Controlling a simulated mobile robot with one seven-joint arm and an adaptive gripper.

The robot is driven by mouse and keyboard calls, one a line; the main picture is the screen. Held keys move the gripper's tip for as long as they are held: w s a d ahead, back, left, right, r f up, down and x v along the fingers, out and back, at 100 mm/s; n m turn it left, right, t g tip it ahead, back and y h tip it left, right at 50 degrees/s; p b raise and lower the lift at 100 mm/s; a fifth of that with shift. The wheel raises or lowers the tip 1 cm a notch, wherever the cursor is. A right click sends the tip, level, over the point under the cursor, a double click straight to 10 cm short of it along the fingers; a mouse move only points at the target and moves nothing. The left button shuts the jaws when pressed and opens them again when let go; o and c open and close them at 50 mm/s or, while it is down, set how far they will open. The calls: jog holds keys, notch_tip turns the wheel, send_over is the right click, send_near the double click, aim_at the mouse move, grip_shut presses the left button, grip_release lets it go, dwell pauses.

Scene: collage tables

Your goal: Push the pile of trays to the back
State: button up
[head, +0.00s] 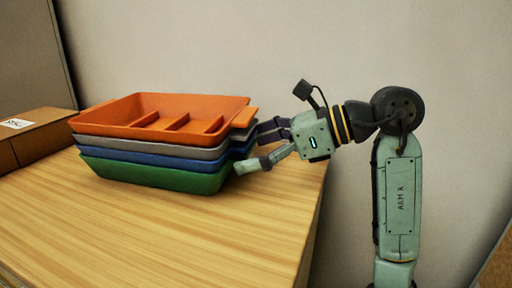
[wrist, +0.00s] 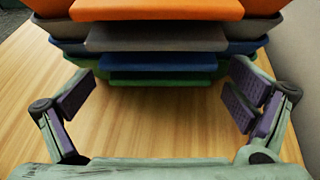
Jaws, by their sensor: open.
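A pile of several nested trays stands on the wooden table (head: 120,230). The top one is an orange tray (head: 170,127) with dividers inside; below it are a grey tray (head: 150,147), a blue tray (head: 150,160) and a green tray (head: 150,176). My gripper (head: 257,150) is open at the right end of the pile, at the height of the lower trays. In the wrist view the handles of the orange tray (wrist: 155,10), grey tray (wrist: 155,38), blue tray (wrist: 160,62) and green tray (wrist: 160,79) lie ahead, between and beyond the fingers. Contact cannot be told.
A brown cardboard box (head: 40,135) with a white label stands at the left, near the pile. A plain wall (head: 300,50) rises behind the table. The front of the tabletop is bare. The table's right edge lies near my gripper.

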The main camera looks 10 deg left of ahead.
jog(key=shift+c, duration=0.5)
jog(key=c, duration=1.3)
jog(key=shift+w, duration=0.15)
